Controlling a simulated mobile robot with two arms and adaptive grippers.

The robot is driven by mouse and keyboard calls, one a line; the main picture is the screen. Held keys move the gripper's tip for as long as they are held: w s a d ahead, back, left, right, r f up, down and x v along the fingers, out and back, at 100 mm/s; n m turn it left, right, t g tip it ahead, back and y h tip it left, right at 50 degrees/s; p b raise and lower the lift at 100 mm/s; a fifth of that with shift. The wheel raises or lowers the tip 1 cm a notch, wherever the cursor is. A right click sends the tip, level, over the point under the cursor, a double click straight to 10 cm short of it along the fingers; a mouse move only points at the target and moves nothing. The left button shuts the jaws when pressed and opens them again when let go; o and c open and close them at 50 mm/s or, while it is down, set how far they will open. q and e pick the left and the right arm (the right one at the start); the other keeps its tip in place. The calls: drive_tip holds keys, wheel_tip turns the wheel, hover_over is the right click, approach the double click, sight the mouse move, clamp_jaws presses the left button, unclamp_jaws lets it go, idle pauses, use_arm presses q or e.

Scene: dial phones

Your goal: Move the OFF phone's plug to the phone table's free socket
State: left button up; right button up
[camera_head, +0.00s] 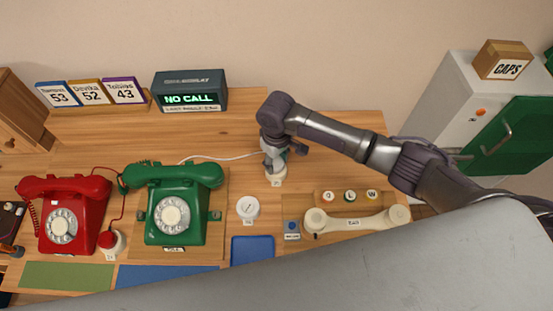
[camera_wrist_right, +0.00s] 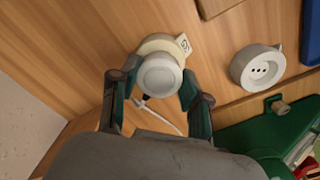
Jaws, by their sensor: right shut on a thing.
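A green dial phone (camera_head: 173,205) stands on a wooden board; a white cord runs from it toward my right gripper (camera_head: 272,160). In the right wrist view, my right gripper (camera_wrist_right: 158,92) is shut on a white plug (camera_wrist_right: 160,75). The plug sits at a cream round socket (camera_wrist_right: 152,44) with a small tag; I cannot tell whether it is fully seated. That socket also shows in the head view (camera_head: 277,178). An empty white socket (camera_head: 248,208) lies between it and the green phone, and its holes show in the wrist view (camera_wrist_right: 262,68). My left gripper is not in view.
A red phone (camera_head: 64,215) stands at left, with a red plug (camera_head: 106,239) in another socket. A cream handset (camera_head: 357,220) and a rack of knobs (camera_head: 348,196) lie at right. A "NO CALL" display (camera_head: 189,92) stands behind. A blue mat (camera_head: 252,250) lies in front.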

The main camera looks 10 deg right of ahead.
drive_tip(key=shift+f, duration=0.7)
drive_tip(key=o, duration=1.1)
drive_tip(key=shift+r, duration=0.15)
wheel_tip(320, 180, up, 12)
